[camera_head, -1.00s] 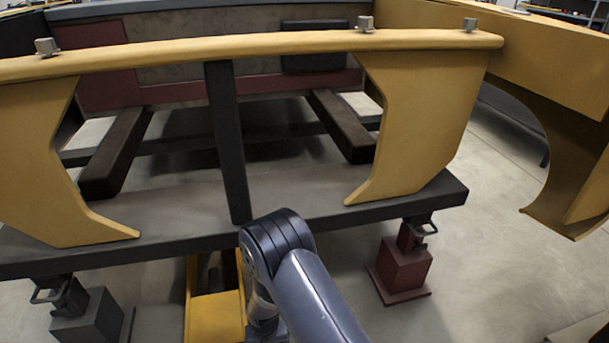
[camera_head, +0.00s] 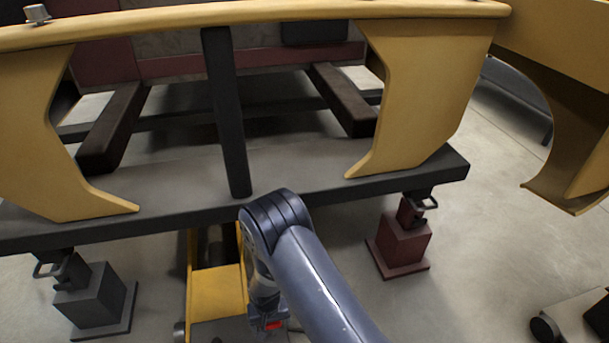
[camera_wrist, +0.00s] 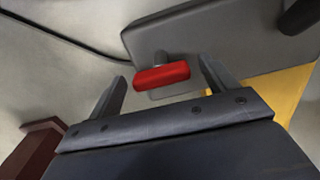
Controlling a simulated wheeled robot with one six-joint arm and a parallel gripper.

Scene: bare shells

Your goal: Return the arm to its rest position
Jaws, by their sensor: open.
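My arm (camera_head: 330,290) enters from the bottom of the head view and bends at a dark rounded elbow, with its lower link pointing down beside the yellow cart. My gripper (camera_wrist: 163,85) shows in the wrist view with its two dark fingers spread apart. A red block (camera_wrist: 162,76) on a short grey stem appears between and beyond the fingertips. I cannot tell whether they touch it. A small red patch (camera_head: 275,325) shows low by my wrist in the head view. The fingers are not clear there.
A yellow shell frame (camera_head: 420,90) with a dark crossbar (camera_head: 320,193) stands ahead of my arm. A dark-red stand (camera_head: 403,245) and a dark stand (camera_head: 95,300) support it. A yellow cart (camera_head: 218,290) sits below. Open floor (camera_head: 480,240) lies to the right.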

